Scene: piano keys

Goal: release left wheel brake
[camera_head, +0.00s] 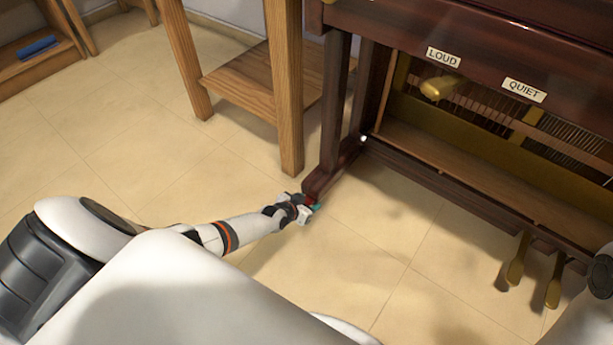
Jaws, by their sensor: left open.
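A dark brown upright piano (450,185) stands at the upper right, with its left leg and foot (330,170) reaching down to the floor. My left gripper (311,204) is low at the front end of that foot, close to a small red part (309,198) there. The gripper is open. Whether its fingers touch the red part or stand around it cannot be told at this size. The wheel itself is hidden or too small to make out. My right gripper is not in view.
A wooden table (288,90) with a lower shelf stands left of the piano, its front leg close to the piano's foot. Brass pedals (517,270) stick out at the lower right. A blue object (37,47) lies on a wooden shelf at the far left. The tiled floor (350,260) is clear.

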